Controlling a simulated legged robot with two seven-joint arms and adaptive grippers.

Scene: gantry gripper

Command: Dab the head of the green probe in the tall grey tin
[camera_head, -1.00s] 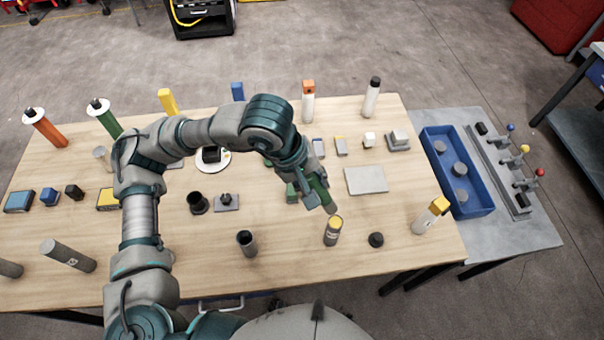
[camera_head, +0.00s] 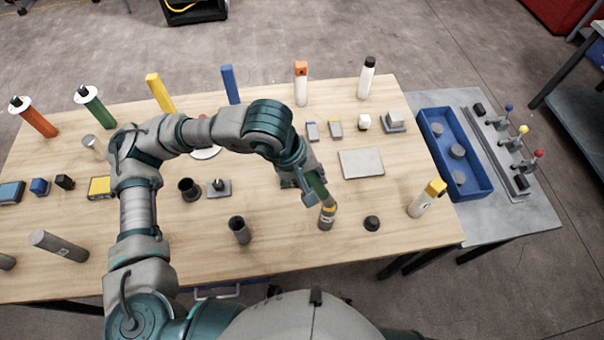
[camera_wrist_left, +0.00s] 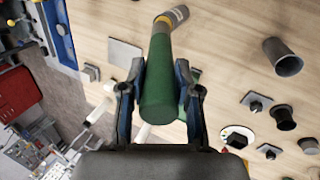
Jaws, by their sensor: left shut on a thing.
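The green probe (camera_head: 318,187) is held in my left gripper (camera_head: 309,182) and slants down to the right. It also shows in the left wrist view (camera_wrist_left: 159,85), between the two fingers. Its pale head (camera_head: 332,204) overlaps the top of a grey tin with a yellow band (camera_head: 326,220); I cannot tell whether it is inside, touching or just above. That tin shows at the top of the wrist view (camera_wrist_left: 180,13). Another grey tin (camera_head: 240,231), open with a dark inside, stands upright to the left. My right gripper is not in view.
A dark round knob (camera_head: 372,223) stands just right of the banded tin. A yellow-topped white bottle (camera_head: 426,199) is farther right. A flat grey plate (camera_head: 361,164) lies behind. A wide dark cup (camera_head: 189,189) stands left. Bare table lies between the two tins.

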